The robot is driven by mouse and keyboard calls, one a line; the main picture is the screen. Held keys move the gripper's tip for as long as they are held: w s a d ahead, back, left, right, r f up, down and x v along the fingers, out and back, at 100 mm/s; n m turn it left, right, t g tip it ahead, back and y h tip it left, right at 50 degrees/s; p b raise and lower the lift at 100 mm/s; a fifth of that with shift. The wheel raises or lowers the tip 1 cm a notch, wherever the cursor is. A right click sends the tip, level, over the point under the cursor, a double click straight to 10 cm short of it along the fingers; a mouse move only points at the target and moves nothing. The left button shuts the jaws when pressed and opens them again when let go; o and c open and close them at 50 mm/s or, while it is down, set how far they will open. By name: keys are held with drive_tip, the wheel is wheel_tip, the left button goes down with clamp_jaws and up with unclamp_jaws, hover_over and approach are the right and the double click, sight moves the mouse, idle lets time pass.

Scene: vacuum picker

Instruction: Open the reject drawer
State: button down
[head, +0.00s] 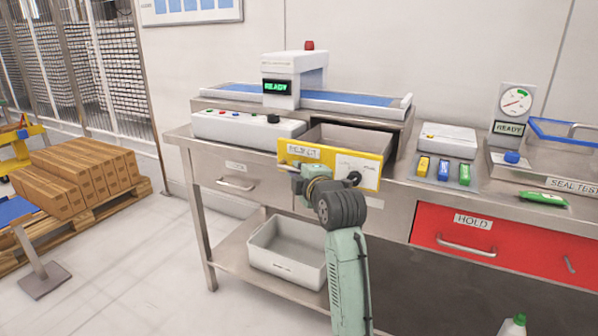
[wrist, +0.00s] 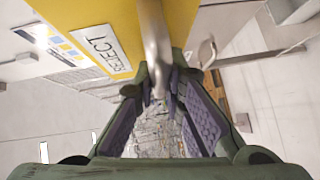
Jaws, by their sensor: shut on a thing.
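The reject drawer has a yellow front (head: 375,158) with a REJECT label, also seen in the wrist view (wrist: 88,22). It stands pulled out from the housing under the conveyor, and its grey inside shows from above. My gripper (head: 312,182) is in front of the yellow panel. In the wrist view my gripper (wrist: 160,98) is shut on the drawer's metal bar handle (wrist: 154,42), which runs between the two fingers. In the head view the handle is mostly hidden by my gripper and wrist.
A closed plain drawer (head: 238,172) lies to the left and a closed red HOLD drawer (head: 515,258) to the right. A grey bin (head: 288,268) sits on the lower shelf. Small coloured items (head: 444,170) lie on the bench top.

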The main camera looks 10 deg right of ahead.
drive_tip(key=c, duration=1.9)
unclamp_jaws()
drive_tip(key=v, duration=1.2)
drive_tip(key=shift+d, duration=0.1)
